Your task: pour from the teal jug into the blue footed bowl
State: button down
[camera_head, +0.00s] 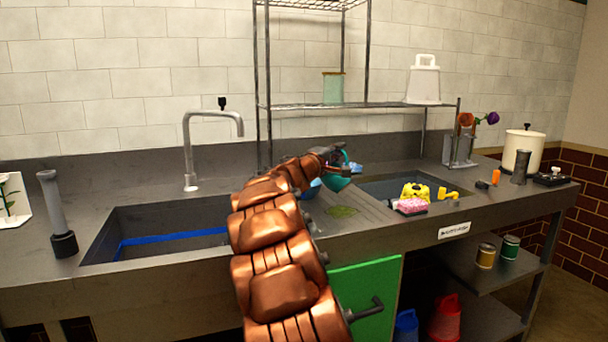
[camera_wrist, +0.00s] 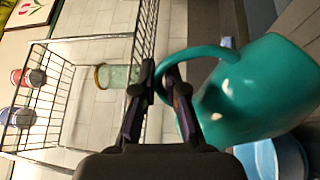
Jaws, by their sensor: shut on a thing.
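My gripper (camera_wrist: 160,82) is shut on the handle of the teal jug (camera_wrist: 255,90). In the head view, my gripper (camera_head: 328,153) and the jug (camera_head: 338,182) are above the counter between the two sinks, with the jug partly hidden by my arm. The jug's body slants in the wrist view; I cannot tell its exact tilt or see anything flowing from it. The blue footed bowl (camera_wrist: 272,160) is just beyond the jug in the wrist view, partly hidden by it. In the head view, only a bit of the bowl (camera_head: 311,188) shows beside my arm.
A tap (camera_head: 188,150) stands behind the left sink. A wire rack (camera_head: 300,105) holds a glass jar (camera_head: 333,88) and a white container (camera_head: 424,80). A pink sponge (camera_head: 411,206) and a yellow item (camera_head: 415,191) lie by the right sink. A green leaf (camera_head: 343,211) lies on the drainboard.

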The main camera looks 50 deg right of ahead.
jog(key=shift+w+a+n+t+p, duration=0.15)
jog(key=shift+w+n+p, duration=0.45)
jog(key=shift+p, duration=0.65)
jog(key=shift+w+d+n+t+p, duration=0.15)
jog(key=shift+w+n+p, duration=0.1)
jog(key=shift+n+p, duration=0.85)
jog(key=shift+w+a+r+n+t+p, duration=0.15)
jog(key=shift+w+r+n+t+p, duration=0.45)
jog(key=shift+p, duration=1.8)
jog(key=shift+s+f+g+b, duration=0.2)
jog(key=shift+f+g+b, duration=0.3)
jog(key=shift+b, duration=0.65)
jog(key=s+f+m+b, duration=0.1)
jog(key=m+b, duration=0.1)
jog(key=b, duration=0.2)
jog(key=shift+f, duration=0.15)
jog(key=shift+s+m+g+b, duration=0.3)
jog(key=shift+m+b, duration=0.2)
jog(key=shift+b, duration=0.5)
jog(key=shift+s+r+m+b, duration=0.2)
jog(key=shift+r+m+b, duration=0.1)
jog(key=shift+r+b, duration=0.1)
jog(key=shift+r, duration=0.3)
jog(key=m+b, duration=0.1)
jog(key=s+f+m+b, duration=0.1)
jog(key=b, duration=0.1)
jog(key=shift+d, duration=0.2)
jog(key=shift+s+r+m+g+b, duration=0.15)
jog(key=shift+s+m+g+b, duration=0.2)
jog(key=shift+m+b, duration=0.45)
